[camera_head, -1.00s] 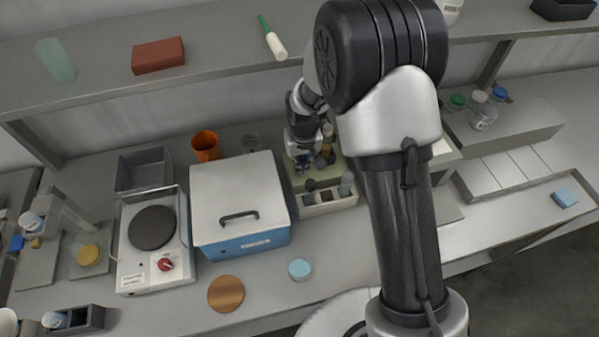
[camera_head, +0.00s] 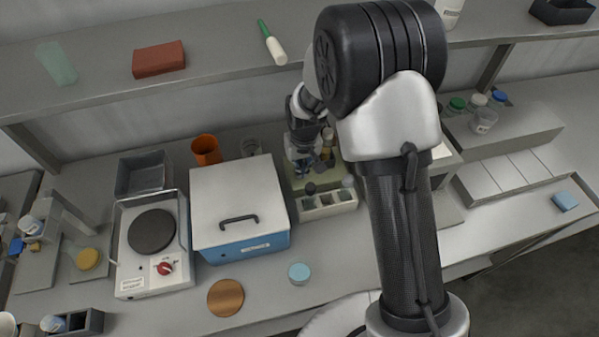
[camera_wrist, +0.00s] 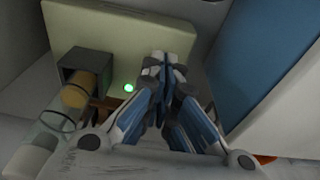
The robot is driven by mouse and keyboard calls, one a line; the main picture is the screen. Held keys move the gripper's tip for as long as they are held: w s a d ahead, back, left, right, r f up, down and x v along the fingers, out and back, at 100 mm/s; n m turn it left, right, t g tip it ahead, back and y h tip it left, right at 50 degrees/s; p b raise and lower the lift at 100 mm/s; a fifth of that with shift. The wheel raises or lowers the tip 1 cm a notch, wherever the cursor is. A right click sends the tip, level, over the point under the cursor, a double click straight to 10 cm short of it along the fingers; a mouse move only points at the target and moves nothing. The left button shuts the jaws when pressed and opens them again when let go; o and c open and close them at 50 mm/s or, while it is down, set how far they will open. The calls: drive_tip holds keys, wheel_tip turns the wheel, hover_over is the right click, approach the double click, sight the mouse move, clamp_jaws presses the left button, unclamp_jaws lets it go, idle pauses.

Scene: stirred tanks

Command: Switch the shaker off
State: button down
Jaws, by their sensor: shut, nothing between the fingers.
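The shaker appears to be the pale beige-green unit (camera_head: 338,174) at the bench's middle, partly behind my arm. In the wrist view its beige body (camera_wrist: 110,35) fills the upper left, with a lit green lamp (camera_wrist: 128,87) on it. A dark square holder (camera_wrist: 84,72) with an amber vial (camera_wrist: 77,95) is left of the lamp. My gripper (camera_head: 303,172) is over the unit's left part. In the wrist view my gripper (camera_wrist: 166,65) is shut and empty, its tips against or just above the beige body right of the lamp. The fingers hide what lies beneath; no switch is clearly visible.
A blue box with a white lid (camera_head: 240,203) stands close left of my gripper. A white rack with bottles (camera_head: 328,205) is in front of the unit. A hotplate (camera_head: 152,240), orange cup (camera_head: 206,150) and overhead shelf (camera_head: 200,58) are nearby.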

drive_tip(key=shift+f+b, duration=0.75)
drive_tip(key=shift+f, duration=0.3)
idle(0.7)
drive_tip(key=shift+r, duration=0.1)
drive_tip(key=shift+r+p, duration=2.3)
drive_tip(key=shift+r, duration=1.15)
drive_tip(key=shift+r, duration=0.15)
drive_tip(key=s+d+r+m+t+b, duration=0.1)
drive_tip(key=s+d+r, duration=0.2)
drive_tip(key=s+r, duration=0.35)
drive_tip(key=s+d+r+b, duration=0.1)
drive_tip(key=s+d+r, duration=0.25)
drive_tip(key=r, duration=0.65)
drive_tip(key=s+d+r+t+b, duration=0.1)
drive_tip(key=s+d+r, duration=0.1)
drive_tip(key=s, duration=0.7)
drive_tip(key=s+d+r+m+b, duration=0.1)
drive_tip(key=s+d+r, duration=0.1)
drive_tip(key=s, duration=0.7)
drive_tip(key=shift+s+d+t, duration=0.15)
drive_tip(key=shift+s+t, duration=0.25)
